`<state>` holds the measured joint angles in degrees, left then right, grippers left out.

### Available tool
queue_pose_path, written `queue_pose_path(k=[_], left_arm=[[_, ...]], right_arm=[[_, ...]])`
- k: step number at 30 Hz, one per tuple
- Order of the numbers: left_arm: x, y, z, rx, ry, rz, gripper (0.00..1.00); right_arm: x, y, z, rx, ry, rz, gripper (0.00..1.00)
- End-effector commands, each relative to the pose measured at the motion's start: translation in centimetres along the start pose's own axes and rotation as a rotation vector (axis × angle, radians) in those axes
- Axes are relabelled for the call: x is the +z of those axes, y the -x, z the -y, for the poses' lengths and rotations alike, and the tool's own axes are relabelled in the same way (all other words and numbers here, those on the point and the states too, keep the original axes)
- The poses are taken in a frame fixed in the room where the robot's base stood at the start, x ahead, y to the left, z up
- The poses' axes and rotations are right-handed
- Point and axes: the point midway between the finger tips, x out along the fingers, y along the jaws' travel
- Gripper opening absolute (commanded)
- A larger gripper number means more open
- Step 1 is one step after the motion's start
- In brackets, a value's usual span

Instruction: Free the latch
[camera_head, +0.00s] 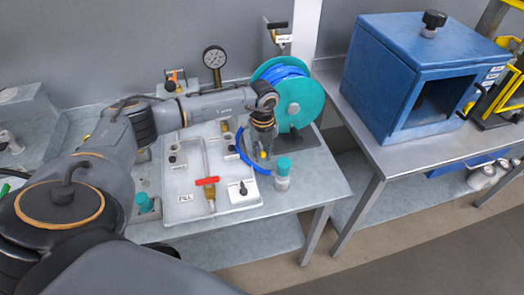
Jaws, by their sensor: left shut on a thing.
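My left arm reaches over the bench from the left. Its gripper (262,154) is in front of the teal hose reel (304,103). The fingers are shut on a small part with a yellow spot, mostly hidden between them; I cannot tell exactly what it is. Blue hose (241,150) curves beside and below the gripper. I cannot make out a latch for certain. My right gripper is not in view.
A white panel (180,210) has a red-handled valve (207,181). A teal-capped bottle (282,178) stands close right of the gripper. A pressure gauge (214,58) rises behind. A blue cabinet (393,75) stands on the right bench, past a gap.

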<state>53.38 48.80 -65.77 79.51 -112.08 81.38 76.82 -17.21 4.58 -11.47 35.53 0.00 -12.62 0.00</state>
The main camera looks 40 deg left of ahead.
Motion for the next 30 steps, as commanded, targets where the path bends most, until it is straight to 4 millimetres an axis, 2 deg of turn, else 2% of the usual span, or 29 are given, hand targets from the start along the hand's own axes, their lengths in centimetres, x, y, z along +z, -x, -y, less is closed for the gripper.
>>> queue_pose_path(k=[5,16,30], left_arm=[[0.0,0.3,0.0,-0.001,0.0,0.001,0.0],[-0.5,2.9,0.1,-0.004,0.001,0.003,0.0],[-0.6,3.2,0.1,-0.004,0.001,0.002,0.0]], right_arm=[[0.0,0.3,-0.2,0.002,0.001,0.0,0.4],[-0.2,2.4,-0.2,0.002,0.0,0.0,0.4],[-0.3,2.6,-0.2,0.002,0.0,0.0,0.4]])
